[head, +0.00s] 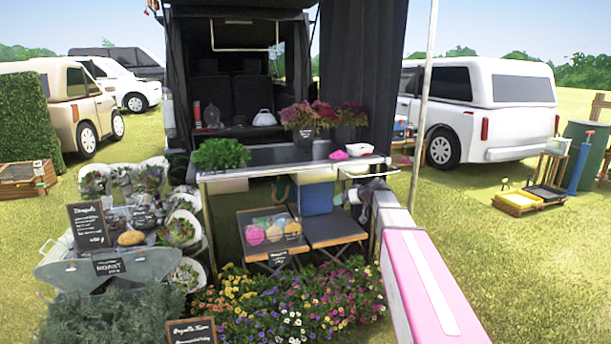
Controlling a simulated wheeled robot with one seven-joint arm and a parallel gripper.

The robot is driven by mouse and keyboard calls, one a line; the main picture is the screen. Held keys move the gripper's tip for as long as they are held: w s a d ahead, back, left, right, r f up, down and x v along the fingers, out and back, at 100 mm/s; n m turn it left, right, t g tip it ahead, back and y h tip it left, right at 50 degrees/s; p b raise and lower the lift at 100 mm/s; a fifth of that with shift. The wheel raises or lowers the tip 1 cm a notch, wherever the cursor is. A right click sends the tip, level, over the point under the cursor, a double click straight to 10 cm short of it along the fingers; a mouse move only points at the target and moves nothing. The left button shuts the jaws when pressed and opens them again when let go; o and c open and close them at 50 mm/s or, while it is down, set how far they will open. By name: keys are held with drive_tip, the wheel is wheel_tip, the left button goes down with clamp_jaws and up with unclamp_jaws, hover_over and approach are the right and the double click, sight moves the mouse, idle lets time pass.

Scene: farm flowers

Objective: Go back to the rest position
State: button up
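My arm reaches in from the lower right of the head view, with a pink and white link nearest the camera. My gripper (370,188) is the small dark grey shape at the arm's far end, in front of the right end of the display table (268,172). It is small and partly hidden by my own arm, so its fingers cannot be made out. I see nothing clearly held in it.
The table bears a leafy green plant (220,153), potted purple flowers (308,117), a pink item (338,155) and a white dish (359,149). Open grass (540,260) lies to the right.

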drive_tip(key=s+f+m+g+h, duration=0.2)
drive_tip(key=s+f, duration=0.4)
drive_tip(key=s, duration=0.6)
drive_tip(key=s+d+f+m+g+h, duration=0.1)
drive_tip(key=s+f+m+g+h, duration=0.1)
drive_tip(key=s+f, duration=0.5)
drive_tip(key=s+d+f+m+g+h, duration=0.1)
drive_tip(key=s+f+g+h, duration=0.2)
drive_tip(key=s, duration=1.4)
wheel_tip(320, 180, down, 4)
drive_tip(key=shift+r+m+g+h, duration=0.1)
drive_tip(key=shift+m+g+h, duration=0.3)
drive_tip(key=shift+h, duration=0.4)
